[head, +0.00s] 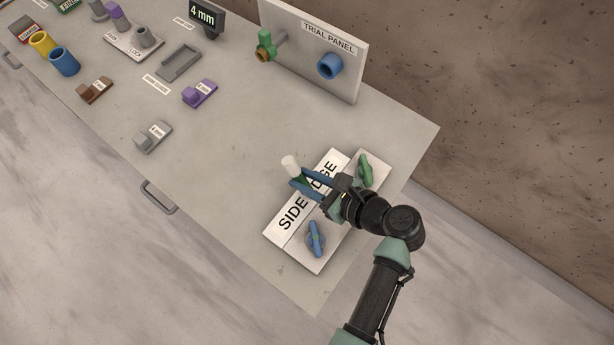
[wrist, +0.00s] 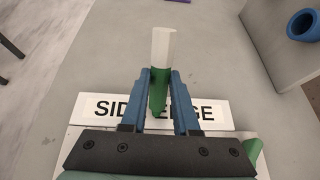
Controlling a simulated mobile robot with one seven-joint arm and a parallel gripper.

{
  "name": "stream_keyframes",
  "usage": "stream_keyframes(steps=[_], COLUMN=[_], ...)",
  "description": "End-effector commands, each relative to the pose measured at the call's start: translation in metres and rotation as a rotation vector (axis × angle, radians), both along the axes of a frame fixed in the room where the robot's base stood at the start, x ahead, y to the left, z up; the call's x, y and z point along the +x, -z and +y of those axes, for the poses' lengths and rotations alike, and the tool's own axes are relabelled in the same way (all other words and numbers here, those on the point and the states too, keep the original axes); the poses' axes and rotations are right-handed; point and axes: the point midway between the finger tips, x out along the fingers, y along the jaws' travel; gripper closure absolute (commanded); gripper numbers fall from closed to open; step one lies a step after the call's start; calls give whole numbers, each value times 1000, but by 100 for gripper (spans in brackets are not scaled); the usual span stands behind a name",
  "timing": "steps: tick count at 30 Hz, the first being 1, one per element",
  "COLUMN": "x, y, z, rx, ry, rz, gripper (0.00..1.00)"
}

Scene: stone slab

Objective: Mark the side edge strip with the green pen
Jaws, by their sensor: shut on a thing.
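My gripper (head: 304,182) is over the white side edge strip (head: 276,239), which carries the black words SIDE EDGE. The gripper is shut on the green pen (wrist: 159,86), whose pale white end (head: 291,163) sticks out beyond the blue fingers. In the wrist view the pen stands between the two fingers (wrist: 160,98), and the strip (wrist: 93,107) lies behind and below them. The fingers hide the middle of the lettering. I see no clear green mark on the strip.
The TRIAL PANEL (head: 310,50) stands at the back. Grey (head: 152,137), purple (head: 200,93) and brown (head: 95,89) blocks lie further left. The slab between them and the strip is clear.

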Motion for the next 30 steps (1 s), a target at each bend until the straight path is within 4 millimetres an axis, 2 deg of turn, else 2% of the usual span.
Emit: stream_keyframes(steps=[30], x=[6], y=[0], z=[7], rx=[0], ry=[0], rz=[-1], gripper=[100])
